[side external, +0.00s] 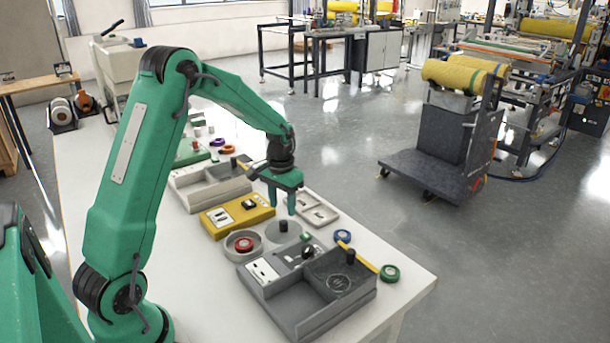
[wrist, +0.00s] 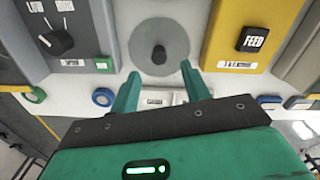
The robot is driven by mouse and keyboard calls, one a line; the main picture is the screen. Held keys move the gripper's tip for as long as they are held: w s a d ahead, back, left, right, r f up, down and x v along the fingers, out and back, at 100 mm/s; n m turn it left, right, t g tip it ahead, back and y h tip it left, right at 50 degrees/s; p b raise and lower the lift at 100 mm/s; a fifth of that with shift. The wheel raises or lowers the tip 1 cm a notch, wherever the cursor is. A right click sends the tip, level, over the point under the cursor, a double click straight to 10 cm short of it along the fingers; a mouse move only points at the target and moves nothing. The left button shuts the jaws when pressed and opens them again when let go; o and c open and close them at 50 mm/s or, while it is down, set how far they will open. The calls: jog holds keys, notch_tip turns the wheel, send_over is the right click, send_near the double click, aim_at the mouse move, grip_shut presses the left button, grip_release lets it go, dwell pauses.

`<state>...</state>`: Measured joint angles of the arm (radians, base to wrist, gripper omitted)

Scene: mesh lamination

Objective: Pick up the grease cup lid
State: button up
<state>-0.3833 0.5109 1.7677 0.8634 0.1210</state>
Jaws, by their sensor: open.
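A flat grey disc with an upright black knob, which looks like the grease cup lid (side external: 284,234), lies on the white table. In the wrist view the lid (wrist: 145,42) is near the top middle, its knob just beyond my fingertips. My gripper (side external: 282,206) is open and points down above the lid, apart from it. In the wrist view the two green fingers of my gripper (wrist: 161,72) are spread with nothing between them.
A yellow box with a FEED button (side external: 237,215) and a grey panel tray (side external: 310,320) flank the lid. A round dish (side external: 232,252) holding a red roll is beside it. Blue (side external: 343,236) and green (side external: 390,273) rolls lie by the table's edge.

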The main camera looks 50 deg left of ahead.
aim_at(283, 222)
jog(key=shift+f, duration=2.8)
grip_shut()
jog(key=shift+r, duration=0.75)
jog(key=r, duration=0.1)
jog(key=d+r, duration=0.1)
jog(key=r, duration=0.1)
jog(key=shift+r, duration=0.1)
jog(key=s+d+r, duration=0.2)
jog(key=d+r, duration=0.4)
jog(key=d, duration=0.4)
jog(key=shift+d+r, duration=0.2)
jog(key=shift+d, duration=0.1)
